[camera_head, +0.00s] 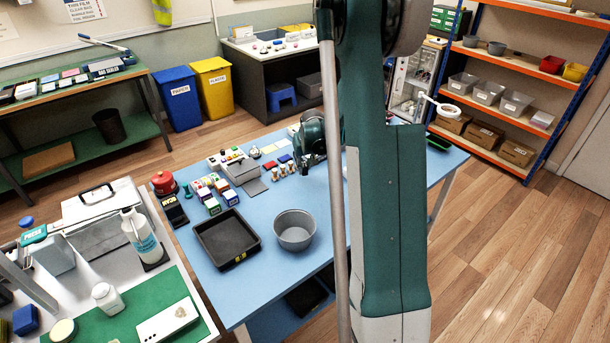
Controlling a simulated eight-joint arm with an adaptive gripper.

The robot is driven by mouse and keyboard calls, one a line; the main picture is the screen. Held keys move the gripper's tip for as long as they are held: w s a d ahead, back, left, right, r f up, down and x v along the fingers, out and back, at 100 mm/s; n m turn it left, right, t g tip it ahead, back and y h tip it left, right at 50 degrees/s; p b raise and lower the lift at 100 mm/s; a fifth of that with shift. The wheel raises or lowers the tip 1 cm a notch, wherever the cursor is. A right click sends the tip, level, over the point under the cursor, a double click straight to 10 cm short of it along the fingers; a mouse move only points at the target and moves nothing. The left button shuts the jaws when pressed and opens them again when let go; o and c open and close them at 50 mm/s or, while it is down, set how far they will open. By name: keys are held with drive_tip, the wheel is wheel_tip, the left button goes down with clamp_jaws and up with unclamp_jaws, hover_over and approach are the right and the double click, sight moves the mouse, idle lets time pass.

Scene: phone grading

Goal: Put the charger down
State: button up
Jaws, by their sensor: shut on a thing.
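My arm stands large in the middle of the head view and hides part of the blue table (262,270). My gripper (304,160) shows small and dark just left of the arm, low over the back of the table. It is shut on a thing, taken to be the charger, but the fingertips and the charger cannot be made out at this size. Whether the charger touches the table cannot be told.
A black tray (227,264) and a grey round bin (294,243) stand at the table's front. Several small coloured boxes (212,206), small pegs (283,170) and a grey-white device (240,170) lie close left of the gripper. The table's front left corner is clear.

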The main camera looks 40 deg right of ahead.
sight(304, 174)
drive_tip(key=shift+f, duration=0.5)
drive_tip(key=shift+f, duration=0.1)
drive_tip(key=shift+f, duration=1.75)
drive_tip(key=shift+f+b, duration=0.1)
drive_tip(key=shift+b, duration=0.3)
drive_tip(key=o, duration=0.8)
drive_tip(key=shift+o, duration=0.4)
drive_tip(key=p+v, duration=0.1)
drive_tip(key=v, duration=1.1)
drive_tip(key=shift+p, duration=0.3)
